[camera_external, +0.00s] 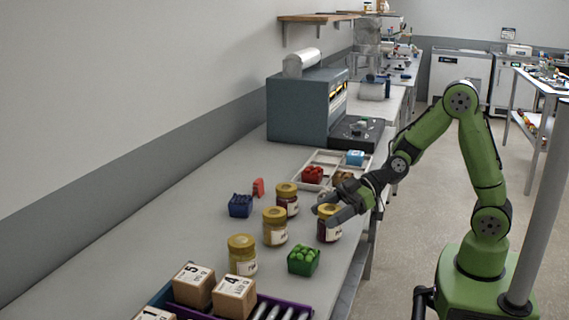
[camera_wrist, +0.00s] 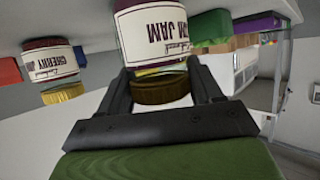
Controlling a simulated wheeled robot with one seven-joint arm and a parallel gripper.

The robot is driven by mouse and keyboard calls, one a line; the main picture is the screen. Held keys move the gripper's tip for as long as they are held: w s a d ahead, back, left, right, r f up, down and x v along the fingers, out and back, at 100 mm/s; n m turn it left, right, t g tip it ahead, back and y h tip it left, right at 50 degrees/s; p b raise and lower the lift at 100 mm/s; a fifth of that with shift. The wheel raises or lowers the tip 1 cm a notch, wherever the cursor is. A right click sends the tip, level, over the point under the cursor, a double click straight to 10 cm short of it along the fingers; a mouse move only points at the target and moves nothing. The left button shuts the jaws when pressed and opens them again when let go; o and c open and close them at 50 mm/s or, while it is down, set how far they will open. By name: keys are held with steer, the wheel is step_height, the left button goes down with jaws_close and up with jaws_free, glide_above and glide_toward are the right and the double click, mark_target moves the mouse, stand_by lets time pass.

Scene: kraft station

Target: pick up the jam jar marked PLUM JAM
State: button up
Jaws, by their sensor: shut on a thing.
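The jar marked "M JAM" as far as its label shows (camera_wrist: 158,32) is dark purple with a gold lid, and looks upside down in the wrist view; the first letters are cut off. It also shows in the external view (camera_external: 329,229), near the counter's right edge. My gripper (camera_wrist: 162,84) is shut on this jar, with one finger on each side at its lid. It also shows in the external view (camera_external: 328,205), coming from the right. I cannot tell whether the jar's base touches the counter.
A jar marked CHERRY (camera_wrist: 52,66) stands beside the held one. A divided white tray (camera_external: 323,157) lies behind. Numbered boxes (camera_external: 234,297) are in front.

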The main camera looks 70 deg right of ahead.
steer(key=shift+r, duration=0.1)
steer(key=shift+c, duration=0.8)
